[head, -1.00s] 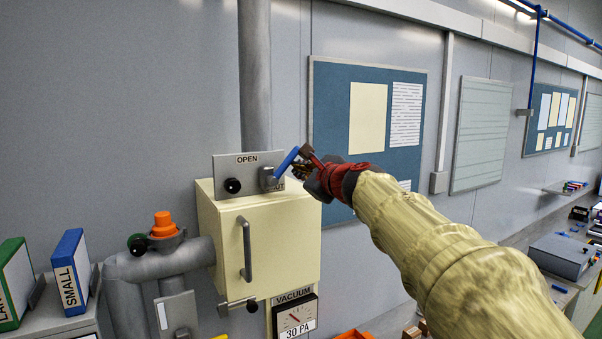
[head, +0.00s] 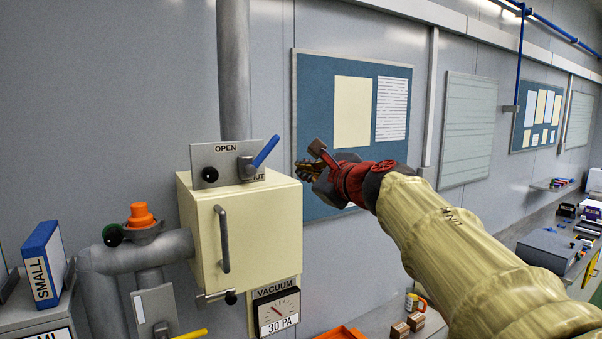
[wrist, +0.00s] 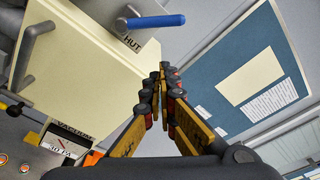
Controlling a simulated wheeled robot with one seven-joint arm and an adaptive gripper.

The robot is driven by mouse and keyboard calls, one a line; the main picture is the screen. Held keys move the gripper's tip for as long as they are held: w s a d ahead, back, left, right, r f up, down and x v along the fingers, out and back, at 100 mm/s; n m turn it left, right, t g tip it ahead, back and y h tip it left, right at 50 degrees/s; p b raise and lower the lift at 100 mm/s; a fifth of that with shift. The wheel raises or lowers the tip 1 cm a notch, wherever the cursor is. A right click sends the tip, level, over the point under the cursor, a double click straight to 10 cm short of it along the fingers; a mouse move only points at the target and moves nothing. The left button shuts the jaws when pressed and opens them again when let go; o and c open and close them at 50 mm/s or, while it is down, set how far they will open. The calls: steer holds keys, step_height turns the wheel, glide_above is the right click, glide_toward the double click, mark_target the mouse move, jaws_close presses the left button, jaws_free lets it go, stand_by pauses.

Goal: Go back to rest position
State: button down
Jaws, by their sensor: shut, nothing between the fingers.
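My gripper (head: 318,166) is shut and empty in the head view, at the end of my arm, to the right of the blue lever handle (head: 266,151) and apart from it. In the wrist view my fingers (wrist: 163,72) are together with nothing between them. The blue lever (wrist: 155,20) shows at the top of that view, beyond the fingertips. The lever sits on a plate (head: 228,163) marked OPEN, with a second label partly hidden by the lever. The plate is on top of a cream cabinet (head: 262,222).
A blue notice board (head: 312,95) is on the wall behind my gripper. A vacuum gauge (head: 277,312) reading 30 PA is under the cabinet. An orange knob (head: 141,215) tops the grey pipe at left. A blue SMALL binder (head: 44,265) stands farther left.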

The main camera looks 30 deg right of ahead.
steer(key=shift+w+d+f, duration=0.1)
steer(key=shift+w+d, duration=0.05)
stand_by(0.3)
